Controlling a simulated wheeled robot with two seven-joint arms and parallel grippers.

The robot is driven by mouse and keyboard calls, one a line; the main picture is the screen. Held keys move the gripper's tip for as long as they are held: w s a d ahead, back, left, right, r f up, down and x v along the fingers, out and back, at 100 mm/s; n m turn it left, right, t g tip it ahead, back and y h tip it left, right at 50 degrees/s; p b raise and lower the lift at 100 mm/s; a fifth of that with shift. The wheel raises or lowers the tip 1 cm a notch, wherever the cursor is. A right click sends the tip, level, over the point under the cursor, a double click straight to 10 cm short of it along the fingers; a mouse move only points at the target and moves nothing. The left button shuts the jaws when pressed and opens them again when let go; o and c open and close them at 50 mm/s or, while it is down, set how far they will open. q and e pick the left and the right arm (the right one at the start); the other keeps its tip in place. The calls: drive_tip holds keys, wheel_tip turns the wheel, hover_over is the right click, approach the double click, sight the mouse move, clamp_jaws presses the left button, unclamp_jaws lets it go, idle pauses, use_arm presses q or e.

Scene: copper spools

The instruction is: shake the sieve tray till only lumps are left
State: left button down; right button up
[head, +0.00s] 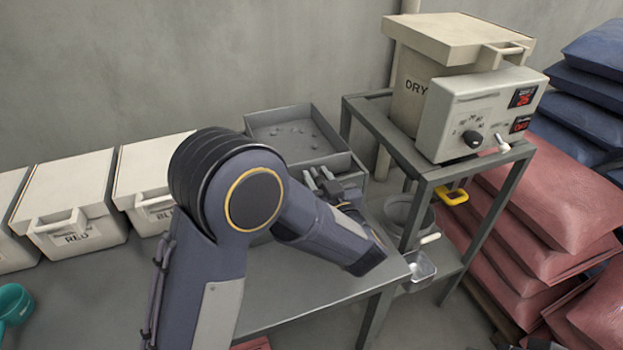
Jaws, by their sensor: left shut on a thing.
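The sieve tray (257,120) is a grey, shallow, square-walled tray at the back of the bench. Several small grey lumps (296,129) lie scattered on its floor. It sits over a grey bin, whose edge (357,170) shows at the tray's right. My left gripper (318,178) is at the front of the tray, shut on it; the exact grip point is partly hidden by the gripper. My left arm hides the tray's front left corner and much of the bin. My right gripper is not in view.
Cream lidded bins (75,205) stand along the left. A cream DRY bin (450,45) and a control box (480,112) sit on a metal stand at right. A grey bucket (405,218) and a metal scoop (422,266) are beneath. The bench front (290,290) is clear.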

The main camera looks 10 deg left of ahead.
use_arm(q)
drive_tip(key=c, duration=1.1)
unclamp_jaws()
drive_tip(key=shift+b+v, duration=0.4)
drive_tip(key=shift+v, duration=3.5)
